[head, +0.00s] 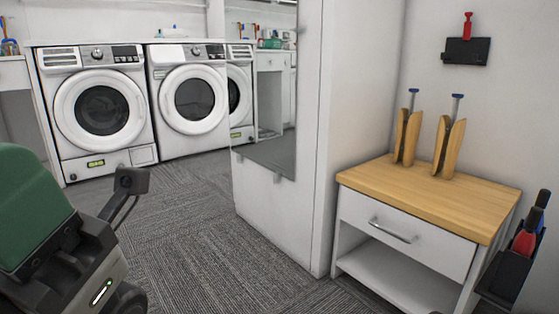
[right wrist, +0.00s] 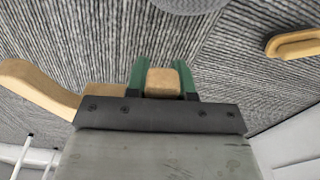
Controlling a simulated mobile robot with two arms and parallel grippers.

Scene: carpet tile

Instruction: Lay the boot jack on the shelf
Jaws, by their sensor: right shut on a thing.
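My right gripper (right wrist: 163,82) is shut on a pale wooden piece, which I take for the boot jack (right wrist: 162,81). Its green fingers press on both sides of it, and a curved wooden arm (right wrist: 40,84) reaches out to the left behind the gripper's dark plate. The carpet shows beyond it. The right gripper and the boot jack are not seen in the head view. The shelf (head: 385,268) is the open white space below the drawer of a wood-topped bench. My left arm shows at the left, but its fingers are not visible.
Two wooden boot trees (head: 405,137) with blue knobs stand on the bench top (head: 420,195). A black holder with red-handled items (head: 522,243) is at the bench's right. A white mirrored cabinet (head: 295,150) stands left of the bench. Another wooden piece (right wrist: 293,43) shows in the right wrist view.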

